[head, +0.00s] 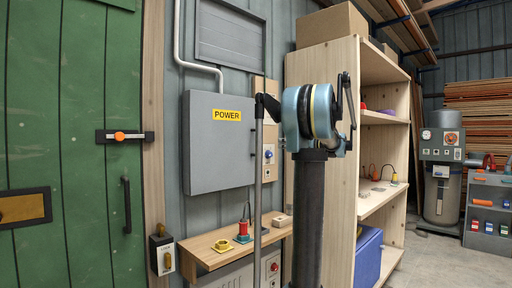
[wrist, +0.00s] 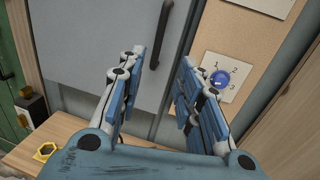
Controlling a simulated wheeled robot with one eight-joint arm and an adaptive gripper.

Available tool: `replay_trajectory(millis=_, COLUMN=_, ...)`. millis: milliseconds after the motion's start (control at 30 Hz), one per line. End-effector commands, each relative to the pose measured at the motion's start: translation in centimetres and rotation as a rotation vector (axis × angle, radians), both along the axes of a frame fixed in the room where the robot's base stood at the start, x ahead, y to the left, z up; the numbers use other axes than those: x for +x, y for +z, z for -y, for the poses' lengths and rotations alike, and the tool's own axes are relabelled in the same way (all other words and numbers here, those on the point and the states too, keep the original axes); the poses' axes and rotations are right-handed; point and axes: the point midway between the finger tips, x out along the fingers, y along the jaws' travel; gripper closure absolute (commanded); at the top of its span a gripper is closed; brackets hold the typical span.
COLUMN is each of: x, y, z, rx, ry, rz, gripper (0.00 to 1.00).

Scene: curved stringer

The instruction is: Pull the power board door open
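The power board (head: 215,150) is a grey wall box with a yellow POWER label, and its door looks shut in the head view. In the wrist view the grey door (wrist: 100,45) fills the upper left, with a dark curved handle (wrist: 165,42) near its right edge. My gripper (wrist: 165,65) is open, with blue finger pads apart and nothing seen between them. The handle appears ahead of the gap between the fingertips; I cannot tell the exact distance. In the head view my arm stands right of the box, hiding its surroundings there, and my fingers cannot be made out clearly.
A blue dial (wrist: 219,78) marked 1, 2, 3 is on a panel right of the door. A wooden ledge (head: 205,250) below holds a yellow ring (head: 222,245) and a red piece (head: 243,232). A wooden shelf unit (head: 330,65) stands close at right; a green door (head: 75,70) is left.

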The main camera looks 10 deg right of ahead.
Motion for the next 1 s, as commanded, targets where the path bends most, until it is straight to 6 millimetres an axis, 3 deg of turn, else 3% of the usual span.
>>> replay_trajectory(millis=800, x=9.0, y=-0.1, z=-10.0, rx=-0.003, ry=0.004, rz=0.0, gripper=0.67)
replay_trajectory(millis=1000, x=10.7, y=-0.1, z=-11.8, rx=-0.003, ry=0.002, rz=0.0, gripper=0.67)
